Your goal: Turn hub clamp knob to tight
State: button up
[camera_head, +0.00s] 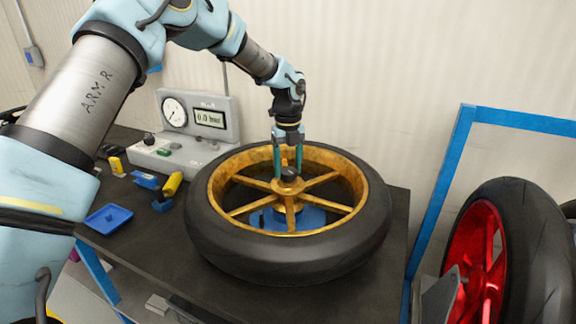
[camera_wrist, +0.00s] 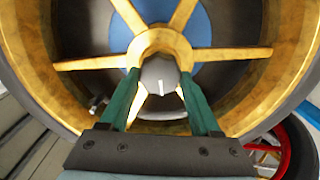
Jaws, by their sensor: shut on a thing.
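The hub clamp knob (camera_head: 289,174) is a dark grey round knob at the centre of the wheel hub. In the wrist view the knob (camera_wrist: 160,77) shows a white pointer line directed toward the bottom of the picture. My gripper (camera_head: 289,170) comes down from above, its two green fingers on either side of the knob. In the wrist view my gripper (camera_wrist: 160,80) is shut on the knob. The gold spoked wheel (camera_head: 372,185) with its black tyre lies flat around it. A blue round base (camera_head: 308,214) shows under the spokes. No tight marking can be read.
A gauge unit (camera_head: 205,122) reading 0.0 bar stands behind the wheel at left. A blue tray (camera_head: 109,218) and a yellow-handled tool (camera_head: 172,184) lie on the dark bench (camera_head: 140,235). A red wheel (camera_head: 487,260) stands by a blue frame (camera_head: 443,185) at right.

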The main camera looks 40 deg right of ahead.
aim_at(288, 170)
jog(key=shift+r, duration=0.1)
dwell(0.3)
jog(key=o, duration=1.4)
notch_tip(288, 170, up, 11)
jog(key=b, duration=0.3)
jog(key=w+a+f+n, duration=0.25)
jog(key=a+n, duration=0.75)
jog(key=a, duration=0.5)
jog(key=w+a+f+n, duration=0.2)
jog(key=w+a+n, duration=0.2)
jog(key=a+n, duration=0.85)
jog(key=s+a+f+n, duration=0.1)
jog(key=s+a+n, duration=0.2)
jog(key=a+n, duration=0.2)
jog(key=s+a+f+n+t, duration=0.1)
jog(key=s+a+n, duration=0.3)
jog(key=a, duration=0.6)
jog(key=s+a+f+n, duration=0.1)
jog(key=s+a+n, duration=0.2)
jog(key=a+n, duration=0.3)
jog(key=shift+s+a+t, duration=0.25)
jog(key=shift+a+t, duration=0.05)
jog(key=shift+a, duration=0.6)
